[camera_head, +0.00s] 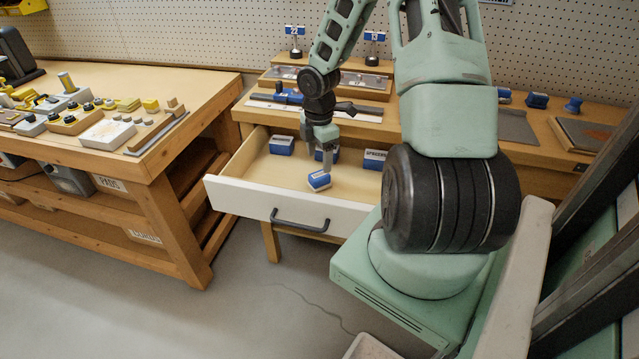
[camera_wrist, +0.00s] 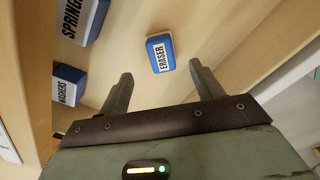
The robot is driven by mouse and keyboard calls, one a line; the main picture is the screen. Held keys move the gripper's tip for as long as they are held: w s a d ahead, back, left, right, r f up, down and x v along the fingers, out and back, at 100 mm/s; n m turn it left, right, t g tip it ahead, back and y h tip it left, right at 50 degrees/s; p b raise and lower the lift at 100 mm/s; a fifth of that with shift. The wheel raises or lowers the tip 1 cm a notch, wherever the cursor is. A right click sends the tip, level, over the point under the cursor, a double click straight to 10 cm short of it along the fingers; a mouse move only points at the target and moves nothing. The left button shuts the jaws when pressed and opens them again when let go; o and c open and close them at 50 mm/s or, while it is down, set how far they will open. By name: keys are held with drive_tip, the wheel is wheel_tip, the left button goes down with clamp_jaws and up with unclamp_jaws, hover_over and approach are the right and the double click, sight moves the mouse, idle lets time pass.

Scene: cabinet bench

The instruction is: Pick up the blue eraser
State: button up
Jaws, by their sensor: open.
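The blue eraser (camera_wrist: 160,53), a small blue and white block labelled ERASER, lies on the floor of the open drawer (camera_head: 290,198). In the head view the eraser (camera_head: 319,180) is near the drawer's front panel. My gripper (camera_wrist: 160,80) is open and empty. In the wrist view the eraser shows beyond the fingertips, between them and a little nearer the right finger. In the head view my gripper (camera_head: 327,160) hangs inside the drawer, just behind the eraser. I see no contact with it.
The drawer also holds several blue and white blocks, including one labelled SPRINGS (camera_wrist: 80,15) and one labelled WASHERS (camera_wrist: 68,88). The drawer's white front has a dark handle (camera_head: 300,219). A ruler and other items lie on the bench above.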

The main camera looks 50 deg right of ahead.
sight(320, 175)
wheel_tip(320, 175, down, 7)
drive_tip(key=shift+s+f+b, duration=0.15)
drive_tip(key=shift+b, duration=0.4)
drive_tip(key=c, duration=1.2)
drive_tip(key=shift+o, duration=0.2)
wheel_tip(320, 175, up, 10)
drive_tip(key=shift+r+p, duration=0.1)
drive_tip(key=shift+p, duration=0.95)
